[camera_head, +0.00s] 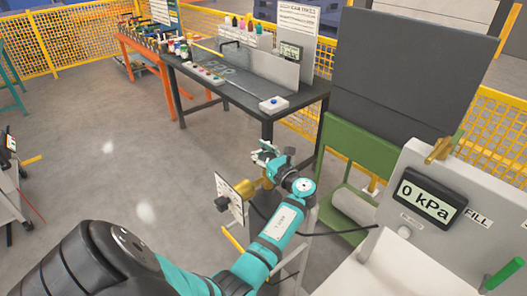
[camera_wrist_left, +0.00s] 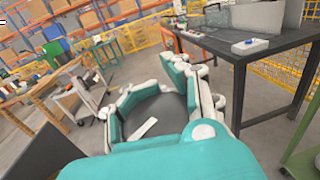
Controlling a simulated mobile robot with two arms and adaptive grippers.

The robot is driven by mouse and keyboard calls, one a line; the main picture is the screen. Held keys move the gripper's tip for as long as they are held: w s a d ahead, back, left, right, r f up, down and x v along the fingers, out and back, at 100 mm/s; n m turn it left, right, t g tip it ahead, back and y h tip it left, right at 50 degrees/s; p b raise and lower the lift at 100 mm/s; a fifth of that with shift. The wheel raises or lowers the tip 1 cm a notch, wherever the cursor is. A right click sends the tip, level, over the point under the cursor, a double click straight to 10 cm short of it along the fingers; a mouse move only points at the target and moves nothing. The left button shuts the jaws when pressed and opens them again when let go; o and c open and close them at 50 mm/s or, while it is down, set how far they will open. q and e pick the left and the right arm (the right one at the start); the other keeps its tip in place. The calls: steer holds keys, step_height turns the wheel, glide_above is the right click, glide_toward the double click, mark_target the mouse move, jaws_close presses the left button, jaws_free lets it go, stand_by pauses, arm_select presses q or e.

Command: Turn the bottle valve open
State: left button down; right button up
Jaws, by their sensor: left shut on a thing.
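My left gripper (camera_head: 264,153) reaches out past the white panel in the head view. In the left wrist view its white-and-teal fingers (camera_wrist_left: 150,100) close around a dark, round thing (camera_wrist_left: 165,108) with a white strip on it, which looks like the bottle valve's knob. In the head view the gripper and wrist hide this knob. Below the gripper are a brass-coloured fitting (camera_head: 247,188) and a white panel (camera_head: 232,194) with a black knob (camera_head: 222,204). I cannot tell how far the valve is turned. My right gripper is not in view.
A grey console with a display (camera_head: 429,197) reading 0 kPa stands at the right, with a green handle (camera_head: 503,274). A green frame (camera_head: 345,145) stands behind my arm. A black workbench (camera_head: 247,92) is at the back. Open floor lies to the left.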

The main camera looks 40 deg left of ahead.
arm_select(q)
steer(key=shift+s+d+f+n+g+h+b, duration=0.1)
steer(key=shift+s+d+n+g+h+b, duration=0.35)
steer(key=shift+n+g+b, duration=1.8)
steer(key=shift+s+f+n+g+h+b, duration=0.1)
steer(key=shift+s+n+g+h+b, duration=1.05)
steer(key=shift+g, duration=1.95)
steer(key=shift+s+d+f+n+g+h+b, duration=0.1)
steer(key=shift+s+d+n+g+h+b, duration=0.15)
steer(key=shift+n+g+b, duration=2.15)
steer(key=shift+m+g, duration=0.35)
steer(key=shift+m, duration=0.05)
steer(key=c, duration=1.7)
jaws_free()
steer(key=o, duration=0.5)
steer(key=shift+w+d+r, duration=0.1)
steer(key=shift+w+d, duration=0.1)
steer(key=o, duration=0.4)
steer(key=shift+r, duration=0.1)
steer(key=shift+a, duration=0.2)
steer(key=shift+s, duration=0.1)
